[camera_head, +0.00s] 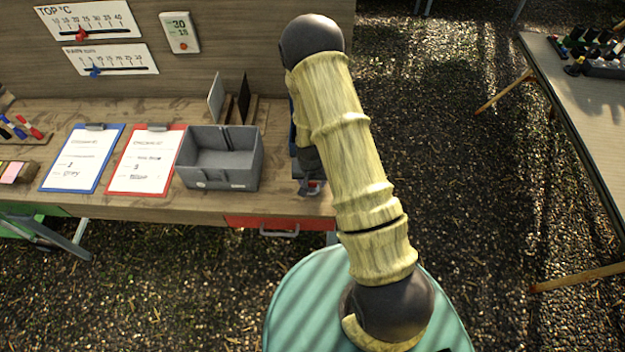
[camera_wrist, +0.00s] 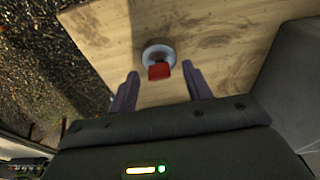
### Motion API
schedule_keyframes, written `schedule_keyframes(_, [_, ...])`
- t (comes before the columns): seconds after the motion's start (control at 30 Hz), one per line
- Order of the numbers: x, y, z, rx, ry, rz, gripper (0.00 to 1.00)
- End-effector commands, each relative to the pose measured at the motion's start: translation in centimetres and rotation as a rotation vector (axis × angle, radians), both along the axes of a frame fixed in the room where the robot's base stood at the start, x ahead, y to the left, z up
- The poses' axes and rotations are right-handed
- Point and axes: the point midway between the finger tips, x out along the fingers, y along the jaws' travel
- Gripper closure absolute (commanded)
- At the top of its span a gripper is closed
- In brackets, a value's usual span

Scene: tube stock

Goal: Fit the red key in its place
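The red key (camera_wrist: 160,72) shows in the wrist view, at a round grey fitting (camera_wrist: 157,51) on the wooden table top. A small dark part shows between the key and the fitting; I cannot tell how far in it sits. My gripper (camera_wrist: 160,71) is open, with one dark finger on each side of the key and a gap to both. In the head view my gripper is mostly hidden behind my arm, pointing down at the right end of the bench; a bit of red (camera_head: 314,187) shows beneath it.
A grey open bin (camera_head: 222,180) stands just left of my gripper, with a red clipboard (camera_head: 147,160) and a blue clipboard (camera_head: 82,158) further left. Upright panels (camera_head: 243,100) stand behind. A red drawer (camera_head: 280,223) is under the bench. Another table (camera_head: 585,95) is at far right.

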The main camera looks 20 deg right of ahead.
Motion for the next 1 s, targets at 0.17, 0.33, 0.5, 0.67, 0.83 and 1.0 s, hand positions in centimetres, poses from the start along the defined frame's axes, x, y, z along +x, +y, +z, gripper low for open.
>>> schedule_keyframes(0.17, [0.0, 0.0, 0.2, 0.000, -0.001, -0.001, 0.50])
schedule_keyframes(0.33, [-0.1, 0.0, 1.3, 0.001, -0.002, -0.002, 0.50])
schedule_keyframes(0.5, [-0.4, 0.1, 3.3, 0.000, -0.004, -0.001, 0.50])
schedule_keyframes(0.67, [-0.7, 0.2, 5.4, 0.001, -0.004, -0.001, 0.50])
schedule_keyframes(0.83, [-1.0, 0.3, 7.6, 0.000, -0.004, -0.001, 0.50])
schedule_keyframes(1.0, [-1.3, 0.4, 9.9, 0.000, -0.004, -0.001, 0.50])
